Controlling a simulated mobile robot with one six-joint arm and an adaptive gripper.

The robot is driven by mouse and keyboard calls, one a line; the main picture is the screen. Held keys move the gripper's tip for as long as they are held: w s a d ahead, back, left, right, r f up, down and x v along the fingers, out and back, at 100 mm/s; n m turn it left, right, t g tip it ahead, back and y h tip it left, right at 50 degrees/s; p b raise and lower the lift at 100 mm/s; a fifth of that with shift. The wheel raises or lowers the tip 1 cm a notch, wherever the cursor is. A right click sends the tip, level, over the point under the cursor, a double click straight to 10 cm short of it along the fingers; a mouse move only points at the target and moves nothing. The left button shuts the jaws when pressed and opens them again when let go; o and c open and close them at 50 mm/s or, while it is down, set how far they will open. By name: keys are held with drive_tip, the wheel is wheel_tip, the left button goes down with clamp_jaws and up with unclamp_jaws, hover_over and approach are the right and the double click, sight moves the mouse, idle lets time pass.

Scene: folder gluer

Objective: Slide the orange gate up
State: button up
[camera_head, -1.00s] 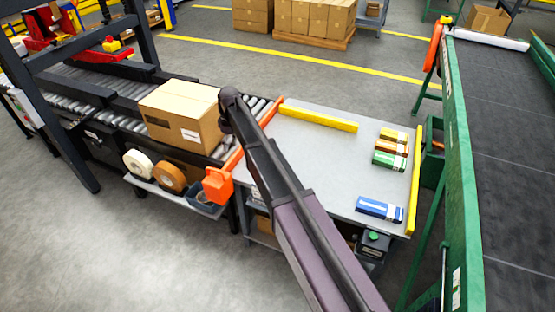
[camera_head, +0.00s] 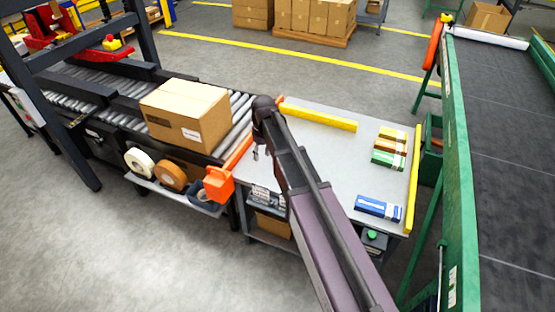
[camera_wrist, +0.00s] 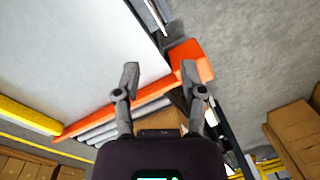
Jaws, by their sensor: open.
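The orange gate is a long low bar (camera_head: 238,152) between the roller conveyor and the grey table, with a chunky orange block (camera_head: 219,184) at its near end. In the wrist view the bar (camera_wrist: 95,119) runs diagonally and the block (camera_wrist: 192,60) shows by the right fingertip. My gripper (camera_head: 260,152) hangs over the table's left edge, close to the bar. I cannot tell whether the right finger touches the block.
A cardboard carton (camera_head: 186,113) sits on the rollers (camera_head: 238,112) just left of the bar. Tape rolls (camera_head: 172,176) lie on a side shelf. The table (camera_head: 330,150) carries yellow rails (camera_head: 318,117), several small boxes (camera_head: 389,146) and a blue box (camera_head: 378,208). Its middle is clear.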

drive_tip(key=s+d+m, duration=0.1)
drive_tip(key=s+d, duration=0.3)
drive_tip(key=d, duration=0.1)
drive_tip(key=shift+s+r+m+p, duration=0.35)
drive_tip(key=shift+r+m+p, duration=0.05)
drive_tip(key=s+d+r+m+p, duration=0.2)
drive_tip(key=s+d, duration=0.3)
drive_tip(key=s, duration=0.2)
drive_tip(key=s+d+r+m+t+p, duration=0.1)
drive_tip(key=s+d+r+m+p, duration=0.1)
drive_tip(key=s+d, duration=0.3)
drive_tip(key=shift+s+d+m+h, duration=0.3)
drive_tip(key=shift+s+m+h, duration=0.15)
drive_tip(key=shift+s, duration=0.45)
idle(1.3)
